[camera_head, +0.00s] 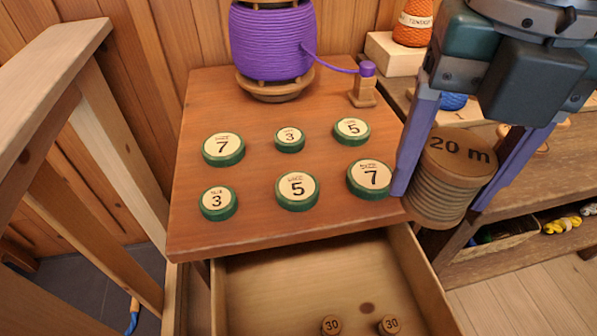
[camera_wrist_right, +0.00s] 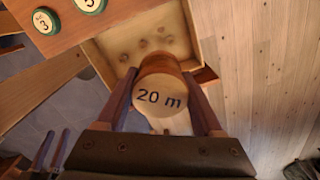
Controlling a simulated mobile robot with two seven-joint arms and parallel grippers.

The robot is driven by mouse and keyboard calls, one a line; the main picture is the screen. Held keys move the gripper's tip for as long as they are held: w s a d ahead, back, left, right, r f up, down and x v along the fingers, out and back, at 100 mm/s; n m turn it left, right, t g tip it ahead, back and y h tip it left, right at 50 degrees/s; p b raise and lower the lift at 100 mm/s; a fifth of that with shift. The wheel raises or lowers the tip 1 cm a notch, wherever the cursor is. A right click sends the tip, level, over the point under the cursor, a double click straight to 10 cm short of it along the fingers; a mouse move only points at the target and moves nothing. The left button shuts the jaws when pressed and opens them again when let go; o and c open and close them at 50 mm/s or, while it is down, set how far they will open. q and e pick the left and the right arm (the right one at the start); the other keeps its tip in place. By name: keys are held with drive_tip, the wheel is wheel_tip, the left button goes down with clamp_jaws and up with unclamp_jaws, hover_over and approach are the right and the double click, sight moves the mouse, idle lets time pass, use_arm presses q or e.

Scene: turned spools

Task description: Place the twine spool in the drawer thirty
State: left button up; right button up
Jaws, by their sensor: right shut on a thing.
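The twine spool (camera_head: 448,175) is a wooden spool with pale beige windings and "20 m" on its top. My right gripper (camera_head: 440,197) is shut on it, a purple finger on each side. It hangs tilted by the cabinet's right front corner. In the right wrist view the spool (camera_wrist_right: 160,98) sits between the fingers, overlapping the open drawer. The drawer (camera_head: 265,262) is pulled out under the cabinet top. Two small round wooden pieces marked "30" (camera_head: 331,325) (camera_head: 390,325) show in it. My left gripper (camera_wrist_right: 50,150) shows small in the right wrist view, fingers apart and empty.
Several green-rimmed number discs (camera_head: 297,191) lie on the cabinet top (camera_head: 250,100). A large purple spool (camera_head: 270,40) stands at its back, its thread running to a small post (camera_head: 363,88). Shelves (camera_head: 470,270) stand at right, and a wooden frame (camera_head: 110,120) at left.

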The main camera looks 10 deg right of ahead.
wheel_tip(320, 180, down, 13)
drive_tip(key=w+m+b, duration=0.1)
drive_tip(key=m+b, duration=0.9)
drive_tip(key=b, duration=0.9)
hover_over(359, 311)
drive_tip(key=shift+m, duration=0.4)
wheel_tip(359, 311, down, 15)
drive_tip(key=shift+f, duration=0.15)
wheel_tip(359, 311, down, 5)
drive_tip(key=shift+r+b, duration=0.1)
drive_tip(key=shift+b, duration=0.9)
use_arm(q)
wheel_tip(359, 311, down, 24)
use_arm(e)
drive_tip(key=o, duration=1.4)
use_arm(q)
drive_tip(key=shift+a, duration=0.1)
